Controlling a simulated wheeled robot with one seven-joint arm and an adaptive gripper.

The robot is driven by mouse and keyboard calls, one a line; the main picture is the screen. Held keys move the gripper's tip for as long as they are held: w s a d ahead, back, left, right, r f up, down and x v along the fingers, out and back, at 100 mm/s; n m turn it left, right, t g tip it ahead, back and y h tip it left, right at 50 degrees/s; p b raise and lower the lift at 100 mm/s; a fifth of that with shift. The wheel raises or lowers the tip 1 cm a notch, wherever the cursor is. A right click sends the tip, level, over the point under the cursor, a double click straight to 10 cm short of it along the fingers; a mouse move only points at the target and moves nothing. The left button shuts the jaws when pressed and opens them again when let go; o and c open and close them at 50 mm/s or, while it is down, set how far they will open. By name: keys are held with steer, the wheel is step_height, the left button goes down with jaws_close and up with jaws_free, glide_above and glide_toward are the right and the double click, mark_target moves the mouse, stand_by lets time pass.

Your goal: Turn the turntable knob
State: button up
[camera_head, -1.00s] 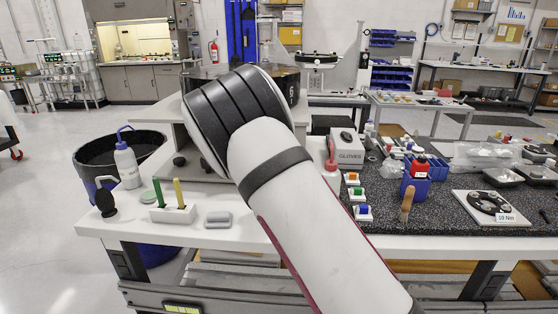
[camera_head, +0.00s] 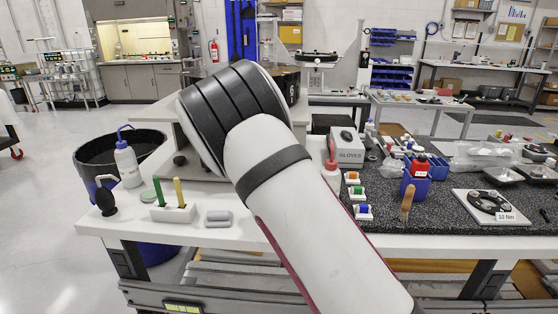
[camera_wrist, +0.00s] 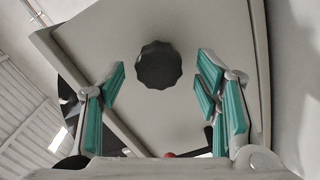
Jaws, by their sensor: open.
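The black scalloped knob (camera_wrist: 159,65) shows in the wrist view on a flat beige-grey panel (camera_wrist: 190,22). My gripper (camera_wrist: 161,78) is open, with teal finger pads to the left and right of the knob. Clear gaps show between the pads and the knob, and nothing is held. In the head view, my arm covers much of the pale fixture (camera_head: 168,124) on the bench. A small dark knob (camera_head: 179,161) shows at the fixture's front, left of my arm. My gripper is hidden there.
The white bench (camera_head: 240,234) holds a wash bottle (camera_head: 127,163), a pen block (camera_head: 174,213) and a grey case (camera_head: 218,219) left of my arm. A black bin (camera_head: 90,158) is behind left.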

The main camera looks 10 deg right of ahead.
steer(key=v, duration=1)
steer(key=shift+s+a, duration=0.15)
steer(key=shift+s, duration=0.2)
